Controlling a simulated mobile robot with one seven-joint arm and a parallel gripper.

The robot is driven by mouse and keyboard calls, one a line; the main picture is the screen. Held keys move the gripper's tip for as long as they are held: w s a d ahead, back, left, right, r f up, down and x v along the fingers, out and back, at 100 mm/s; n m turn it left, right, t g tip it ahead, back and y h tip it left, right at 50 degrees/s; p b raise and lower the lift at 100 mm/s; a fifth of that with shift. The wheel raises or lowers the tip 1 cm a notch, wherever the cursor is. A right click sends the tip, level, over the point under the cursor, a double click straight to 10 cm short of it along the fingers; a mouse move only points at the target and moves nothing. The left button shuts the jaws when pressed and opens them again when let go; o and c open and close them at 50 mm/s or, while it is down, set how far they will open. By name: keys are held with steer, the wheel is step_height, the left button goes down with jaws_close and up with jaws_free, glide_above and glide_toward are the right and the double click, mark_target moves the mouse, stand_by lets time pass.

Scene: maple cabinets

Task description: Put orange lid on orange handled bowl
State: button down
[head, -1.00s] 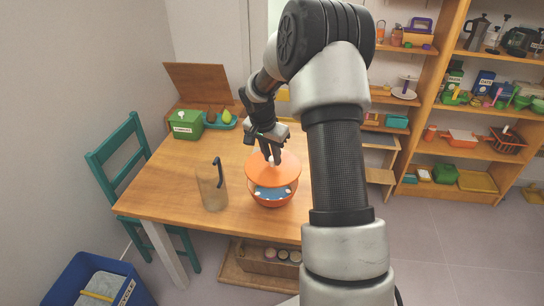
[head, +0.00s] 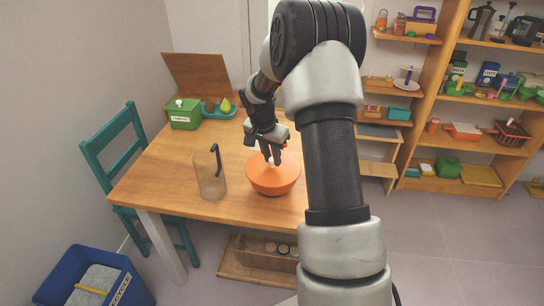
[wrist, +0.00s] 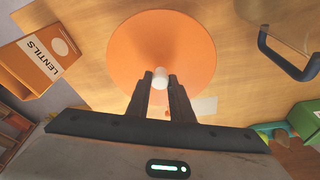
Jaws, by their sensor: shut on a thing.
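The orange lid (head: 272,170) lies over the top of the orange bowl (head: 272,189) on the wooden table, and the bowl's inside no longer shows. In the wrist view the lid (wrist: 180,45) fills the upper middle and hides the bowl beneath. My gripper (head: 273,161) is right above the lid. Its two fingers (wrist: 160,82) are shut on the lid's white knob (wrist: 160,78). I cannot tell whether the lid sits fully seated on the rim. The bowl's handle is not visible.
A clear pitcher (head: 210,175) with a dark handle stands just left of the bowl. A green box (head: 185,114) and a tray of fruit (head: 218,108) are at the back left. An orange lentils box (wrist: 38,58) shows in the wrist view. The table's front edge is near the bowl.

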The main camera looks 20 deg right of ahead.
steer(key=c, duration=1.5)
jaws_free()
steer(key=shift+r, duration=0.1)
steer(key=p+v, duration=0.2)
steer(key=v, duration=1.5)
steer(key=s+a+r+n+t+p, duration=0.1)
steer(key=s+a+r+n+p, duration=0.4)
steer(key=s+r, duration=0.75)
steer(key=s+a+r+n+t+y+p, duration=0.1)
steer(key=s+a+r+n+p, duration=0.1)
steer(key=s, duration=0.3)
steer(key=s+a+r+n+t+p, duration=0.1)
steer(key=s+a+r+n+p, duration=0.1)
steer(key=s, duration=0.3)
steer(key=s+a+r+n+y+p, duration=0.1)
steer(key=s+a+r+n, duration=0.1)
steer(key=s, duration=0.4)
steer(key=shift+s+a+r+t+y+p, duration=0.1)
steer(key=shift+a+r+t+y+p, duration=0.25)
steer(key=shift+a+r, duration=0.35)
